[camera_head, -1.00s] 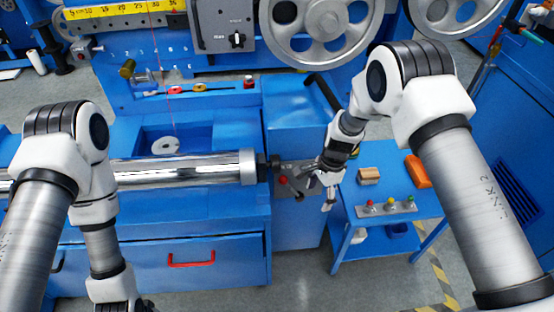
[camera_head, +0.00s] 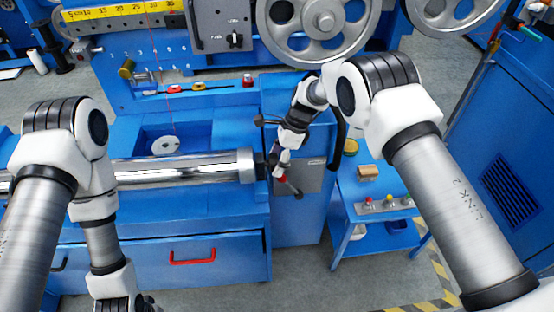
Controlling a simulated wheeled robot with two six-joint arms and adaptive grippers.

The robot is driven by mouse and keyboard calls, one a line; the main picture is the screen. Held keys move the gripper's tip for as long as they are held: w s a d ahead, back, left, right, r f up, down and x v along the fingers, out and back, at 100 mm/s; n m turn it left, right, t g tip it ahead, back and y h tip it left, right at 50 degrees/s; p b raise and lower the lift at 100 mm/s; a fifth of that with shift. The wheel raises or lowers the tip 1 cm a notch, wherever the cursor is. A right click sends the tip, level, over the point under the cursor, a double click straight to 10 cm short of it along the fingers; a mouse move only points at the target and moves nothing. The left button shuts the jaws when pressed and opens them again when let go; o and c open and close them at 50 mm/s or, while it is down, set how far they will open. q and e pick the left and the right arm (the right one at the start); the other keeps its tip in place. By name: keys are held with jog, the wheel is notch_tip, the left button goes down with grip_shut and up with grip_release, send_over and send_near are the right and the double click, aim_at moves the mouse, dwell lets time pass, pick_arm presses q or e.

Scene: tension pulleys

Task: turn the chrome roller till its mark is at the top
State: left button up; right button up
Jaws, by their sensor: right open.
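The chrome roller (camera_head: 185,170) lies level across the blue machine, with a grey collar (camera_head: 246,166) at its right end. I cannot make out its mark. A dark shaft end and a small red-tipped lever (camera_head: 289,187) sit just right of the collar. My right gripper (camera_head: 277,166) is open beside this shaft end, pointing down and left, and partly covers it. I cannot tell whether it touches anything. My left gripper (camera_head: 126,304) hangs low at the bottom edge, well below the roller. It is cut off there, so its jaws are unclear.
A blue side cart (camera_head: 345,220) on the right carries a tan block (camera_head: 368,172) and a button panel (camera_head: 387,206). Large grey wheels (camera_head: 320,25) stand above and behind. A drawer with a red handle (camera_head: 192,260) is below the roller. Open floor lies in front.

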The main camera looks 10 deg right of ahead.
jog(key=c, duration=1.2)
jog(key=shift+s, duration=0.1)
jog(key=shift+t+p, duration=0.5)
jog(key=shift+t, duration=0.4)
jog(key=shift+f+n+t, duration=0.1)
jog(key=shift+n+t, duration=0.2)
jog(key=t+b, duration=0.2)
jog(key=b, duration=0.4)
jog(key=t+b, duration=0.2)
jog(key=b, duration=0.5)
jog(key=shift+s+f+n, duration=0.15)
jog(key=shift+f+n, duration=0.25)
jog(key=shift+r+b, duration=0.25)
jog(key=shift+b, duration=0.55)
jog(key=shift+r, duration=0.1)
